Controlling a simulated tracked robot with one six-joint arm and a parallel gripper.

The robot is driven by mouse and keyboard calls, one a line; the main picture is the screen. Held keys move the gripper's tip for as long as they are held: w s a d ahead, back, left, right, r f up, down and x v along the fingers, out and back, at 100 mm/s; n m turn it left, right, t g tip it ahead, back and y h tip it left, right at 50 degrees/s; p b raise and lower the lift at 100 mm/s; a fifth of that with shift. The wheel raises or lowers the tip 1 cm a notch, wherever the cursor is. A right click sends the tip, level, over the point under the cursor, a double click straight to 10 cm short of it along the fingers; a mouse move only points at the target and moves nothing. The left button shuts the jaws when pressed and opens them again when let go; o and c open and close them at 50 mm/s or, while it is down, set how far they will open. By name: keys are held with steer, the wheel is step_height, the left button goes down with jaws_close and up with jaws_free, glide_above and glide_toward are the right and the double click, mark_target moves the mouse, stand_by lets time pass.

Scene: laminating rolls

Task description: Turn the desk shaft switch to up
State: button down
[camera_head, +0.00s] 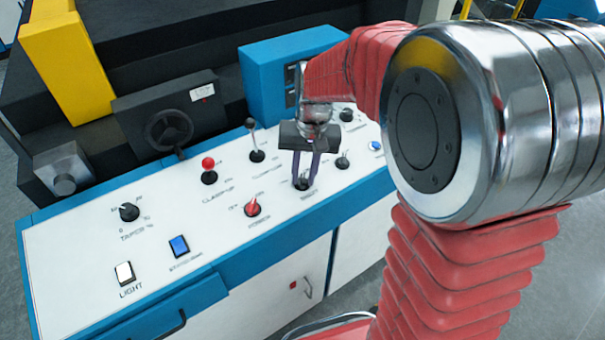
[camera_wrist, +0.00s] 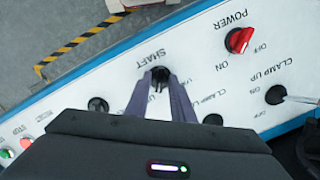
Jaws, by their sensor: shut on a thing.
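The shaft switch (camera_head: 302,185) is a small black knob on the white control desk (camera_head: 90,240), right of the red power knob (camera_head: 252,209). In the wrist view the shaft switch (camera_wrist: 159,74) sits beside the printed word SHAFT, with the power knob (camera_wrist: 238,40) up to the right. My gripper (camera_head: 303,180) points down at the desk, its two purple fingers on either side of the switch. In the wrist view my gripper (camera_wrist: 161,84) is shut on the switch. The fingers partly hide the knob, and I cannot tell which way it is turned.
A red-topped lever (camera_head: 208,165) and a black-topped lever (camera_head: 252,125) stand left of my gripper. Another small black control (camera_head: 343,161) is close on its right. A blue box (camera_head: 285,75) rises behind the desk. The front left of the panel holds only low buttons and a dial.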

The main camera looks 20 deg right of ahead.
steer(key=shift+s+f+m, duration=0.15)
steer(key=shift+m, duration=0.95)
steer(key=c, duration=1.9)
jaws_free()
steer(key=shift+o, duration=0.2)
steer(key=shift+d+r, duration=0.1)
steer(key=shift+r, duration=0.6)
step_height(320, 180, up, 12)
steer(key=d, duration=0.1)
steer(key=shift+s+d+r, duration=0.15)
steer(key=shift+s+d, duration=0.05)
steer(key=shift+s, duration=0.1)
